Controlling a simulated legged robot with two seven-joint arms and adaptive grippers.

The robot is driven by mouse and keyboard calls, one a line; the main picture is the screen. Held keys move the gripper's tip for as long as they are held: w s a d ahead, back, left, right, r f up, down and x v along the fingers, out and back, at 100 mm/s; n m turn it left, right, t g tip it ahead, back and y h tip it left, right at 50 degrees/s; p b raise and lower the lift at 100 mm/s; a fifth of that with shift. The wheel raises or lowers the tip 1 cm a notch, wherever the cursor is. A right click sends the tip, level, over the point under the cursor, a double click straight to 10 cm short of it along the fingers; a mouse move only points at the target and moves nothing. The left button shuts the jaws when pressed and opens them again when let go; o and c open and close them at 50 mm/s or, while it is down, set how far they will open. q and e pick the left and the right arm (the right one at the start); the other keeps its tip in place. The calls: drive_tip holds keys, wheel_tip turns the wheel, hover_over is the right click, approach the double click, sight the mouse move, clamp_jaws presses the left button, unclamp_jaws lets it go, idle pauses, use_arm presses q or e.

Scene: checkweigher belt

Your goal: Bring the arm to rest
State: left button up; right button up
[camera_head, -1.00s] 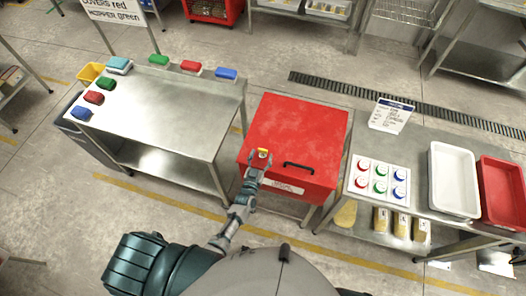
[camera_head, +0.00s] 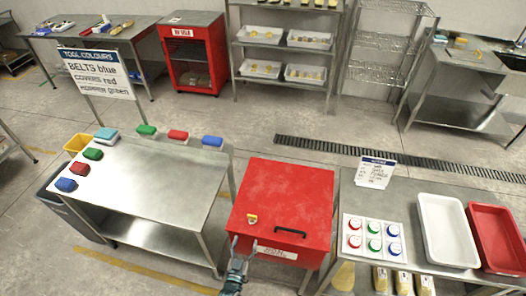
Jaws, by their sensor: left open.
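My left gripper (camera_head: 244,243) is at the bottom middle of the head view, in front of the red box (camera_head: 285,190). Its two fingers point up the picture, spread apart with nothing between them. The small yellow piece (camera_head: 252,218) on the box's top, near the front edge, lies just beyond the fingertips. The gripper looks apart from it. The box top is flat and has a black handle (camera_head: 290,231). My right gripper does not show.
A steel table (camera_head: 150,185) with several coloured blocks stands left. On the right, another table holds a panel of coloured round buttons (camera_head: 373,238), a white tray (camera_head: 421,203) and a red tray (camera_head: 471,210). A sign (camera_head: 98,75) and shelves stand behind.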

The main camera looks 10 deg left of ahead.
use_arm(q)
drive_tip(key=s+f+m+g+h+b, duration=0.1)
drive_tip(key=s+f+g, duration=0.45)
drive_tip(key=f, duration=0.75)
drive_tip(key=s+f+m+g, duration=0.1)
drive_tip(key=s+f+g, duration=0.2)
drive_tip(key=s+f, duration=0.75)
drive_tip(key=s+a+f+g+b, duration=0.1)
drive_tip(key=s+a+f+g, duration=0.3)
drive_tip(key=s+f, duration=0.5)
drive_tip(key=s+a+f+g+y, duration=0.1)
drive_tip(key=s+a+f+g, duration=0.3)
drive_tip(key=s+f, duration=0.5)
drive_tip(key=s, duration=0.7)
drive_tip(key=shift+b, duration=0.35)
drive_tip(key=shift+g, duration=0.25)
